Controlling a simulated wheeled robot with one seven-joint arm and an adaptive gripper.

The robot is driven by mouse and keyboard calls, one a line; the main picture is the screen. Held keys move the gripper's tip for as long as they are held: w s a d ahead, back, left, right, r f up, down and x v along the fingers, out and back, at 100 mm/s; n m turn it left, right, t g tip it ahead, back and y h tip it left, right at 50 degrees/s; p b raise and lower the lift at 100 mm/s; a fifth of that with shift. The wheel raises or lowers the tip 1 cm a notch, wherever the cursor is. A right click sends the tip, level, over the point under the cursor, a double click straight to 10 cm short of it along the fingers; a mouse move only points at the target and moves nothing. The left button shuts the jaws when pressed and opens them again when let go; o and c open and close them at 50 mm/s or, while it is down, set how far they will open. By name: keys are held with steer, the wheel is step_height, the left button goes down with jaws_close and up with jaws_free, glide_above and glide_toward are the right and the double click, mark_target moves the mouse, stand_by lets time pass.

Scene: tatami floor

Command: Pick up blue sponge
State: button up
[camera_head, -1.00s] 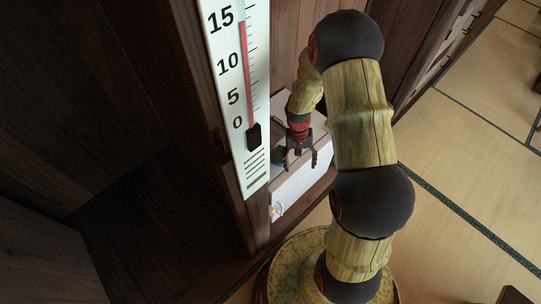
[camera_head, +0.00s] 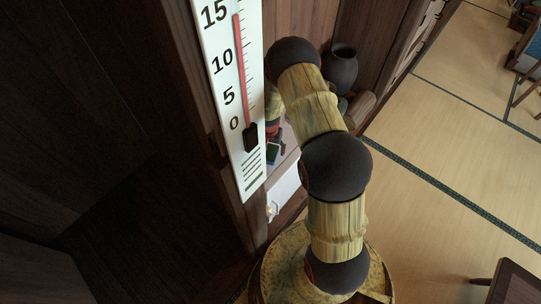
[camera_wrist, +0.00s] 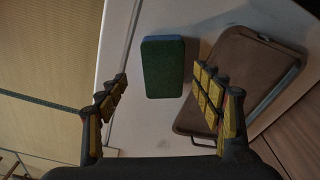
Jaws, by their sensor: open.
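The blue sponge (camera_wrist: 164,68) lies on a white surface in the wrist view. Its upper face is dark green, and a blue edge shows at its far end. My gripper (camera_wrist: 160,78) is open and empty, with one finger to the left of the sponge and the other to its right. The sponge is between and a little beyond the fingertips, and I see no contact. In the head view, my gripper is mostly hidden behind the thermometer and my arm. A small dark green patch (camera_head: 272,152) shows there, perhaps the sponge.
A brown tray (camera_wrist: 232,62) with a metal handle lies right of the sponge, close to the right finger. A large white thermometer (camera_head: 236,90) stands left of my arm. A dark vase (camera_head: 341,68) stands behind my arm. The tatami floor (camera_head: 440,140) at right is mostly clear.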

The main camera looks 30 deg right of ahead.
mark_target(271, 153)
steer(key=f+b, duration=0.1)
steer(key=f, duration=0.1)
steer(key=w+f, duration=0.1)
steer(key=f, duration=0.1)
steer(key=shift+d+f+b, duration=0.15)
steer(key=shift+f+b, duration=0.1)
steer(key=shift+b, duration=0.15)
steer(key=shift+c, duration=0.7)
steer(key=c, duration=0.7)
steer(key=shift+r, duration=0.15)
steer(key=shift+r+p, duration=0.45)
steer(key=shift+r, duration=0.15)
steer(key=s+r+p, duration=0.1)
steer(key=s+r, duration=0.3)
steer(key=s+a+r+p, duration=0.1)
steer(key=s+r+p, duration=0.1)
steer(key=s, duration=0.3)
steer(key=s+r+p, duration=0.1)
steer(key=s+r, duration=0.4)
steer(key=shift+a+r+p, duration=0.2)
steer(key=shift+r+p, duration=0.1)
steer(key=shift+p, duration=0.05)
